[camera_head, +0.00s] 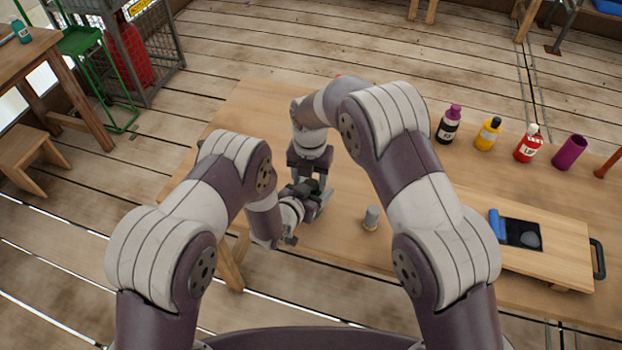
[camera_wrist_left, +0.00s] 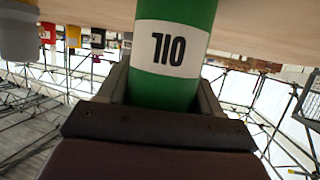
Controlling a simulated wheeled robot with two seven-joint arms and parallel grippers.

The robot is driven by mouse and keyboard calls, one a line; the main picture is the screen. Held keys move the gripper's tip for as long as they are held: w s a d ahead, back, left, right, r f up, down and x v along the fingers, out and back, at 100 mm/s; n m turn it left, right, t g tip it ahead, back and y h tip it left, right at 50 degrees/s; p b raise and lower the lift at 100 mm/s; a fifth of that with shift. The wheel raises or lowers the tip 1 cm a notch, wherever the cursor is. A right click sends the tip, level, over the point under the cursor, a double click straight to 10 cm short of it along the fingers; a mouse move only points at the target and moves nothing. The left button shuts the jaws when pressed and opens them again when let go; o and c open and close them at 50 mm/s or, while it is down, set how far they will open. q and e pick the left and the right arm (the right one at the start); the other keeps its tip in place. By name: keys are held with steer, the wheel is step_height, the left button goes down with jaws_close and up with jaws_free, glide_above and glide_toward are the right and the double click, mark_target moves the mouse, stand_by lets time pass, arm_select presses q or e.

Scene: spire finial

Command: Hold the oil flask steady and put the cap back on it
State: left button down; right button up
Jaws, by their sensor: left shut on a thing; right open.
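The oil flask (camera_wrist_left: 172,50) is a green cylinder with a white label that reads upside down in the left wrist view. My left gripper (camera_wrist_left: 163,90) is shut on it, one finger on each side. My right gripper (camera_head: 309,170) is open, right by my left gripper. The flask's top is out of the left wrist view. I cannot make out the cap in either view.
On the wooden table (camera_head: 240,105), a grey cylinder with a tan base (camera_head: 371,217) stands right of my grippers. A wooden board (camera_head: 560,250) with a black handle lies at right.

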step_height(320, 180, up, 4)
steer(key=shift+f, duration=0.1)
steer(key=o, duration=0.6)
steer(key=shift+c, duration=0.2)
arm_select(q)
steer(key=shift+c, duration=0.5)
jaws_free()
steer(key=b+v, duration=0.1)
steer(key=v, duration=1.1)
steer(key=shift+s+a, duration=0.15)
steer(key=shift+s, duration=0.15)
arm_select(e)
steer(key=shift+f, duration=0.5)
